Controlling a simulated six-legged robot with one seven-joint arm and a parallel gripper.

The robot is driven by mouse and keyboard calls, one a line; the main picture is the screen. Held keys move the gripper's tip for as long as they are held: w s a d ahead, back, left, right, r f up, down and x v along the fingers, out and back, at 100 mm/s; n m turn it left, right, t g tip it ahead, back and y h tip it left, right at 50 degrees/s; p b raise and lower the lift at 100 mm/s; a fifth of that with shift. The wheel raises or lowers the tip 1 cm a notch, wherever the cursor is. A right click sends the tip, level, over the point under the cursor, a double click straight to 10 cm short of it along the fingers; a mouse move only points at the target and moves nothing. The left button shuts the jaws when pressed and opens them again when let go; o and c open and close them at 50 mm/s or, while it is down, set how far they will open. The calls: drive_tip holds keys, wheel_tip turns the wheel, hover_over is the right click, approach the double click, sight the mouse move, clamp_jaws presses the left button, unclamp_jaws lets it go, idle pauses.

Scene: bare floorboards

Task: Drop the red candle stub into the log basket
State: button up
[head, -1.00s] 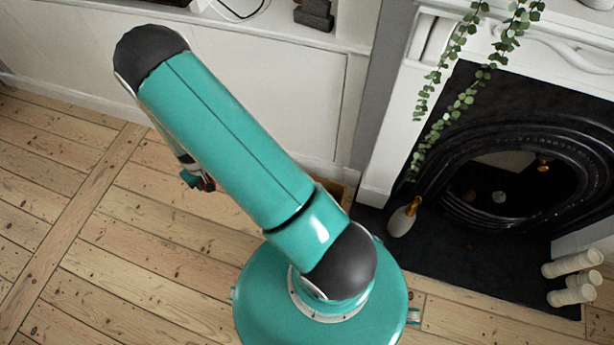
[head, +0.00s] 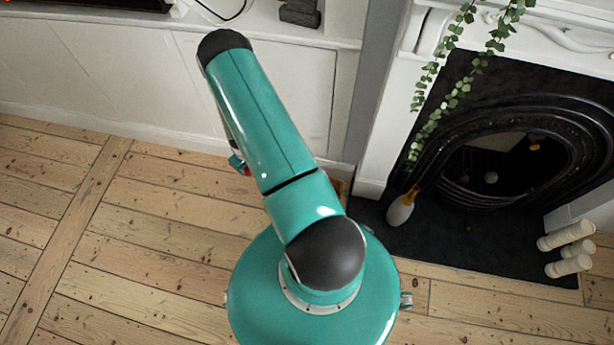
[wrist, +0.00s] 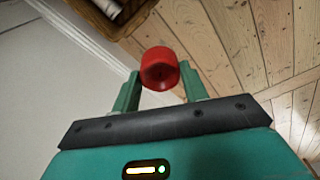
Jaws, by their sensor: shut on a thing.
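The red candle stub (wrist: 160,68) is held between the two teal fingers of my gripper (wrist: 160,76) in the wrist view. In the head view my gripper (head: 238,164) shows only partly past the left side of my arm, with a bit of the red stub (head: 248,171) beside it. A brown container that looks like the log basket (wrist: 128,22) is at the top left of the wrist view, with a pale log-like piece inside, apart from the stub. In the head view only a small brown part of it (head: 345,182) shows beside my arm; the rest is hidden.
A white cabinet wall (head: 110,65) runs along the back. A black fireplace (head: 490,150) is at the right, with a white-bodied brush or bottle (head: 401,208) and several cream cylinders (head: 568,264) on its hearth. Bare floorboards (head: 130,260) lie open at the left.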

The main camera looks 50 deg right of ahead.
drive_tip(key=s+d+f+m, duration=0.1)
drive_tip(key=s+d+f, duration=1.4)
drive_tip(key=s+d, duration=0.1)
wheel_tip(320, 180, down, 6)
drive_tip(key=shift+a, duration=0.2)
drive_tip(key=shift+f, duration=0.1)
drive_tip(key=o, duration=1.1)
drive_tip(key=shift+c, duration=0.2)
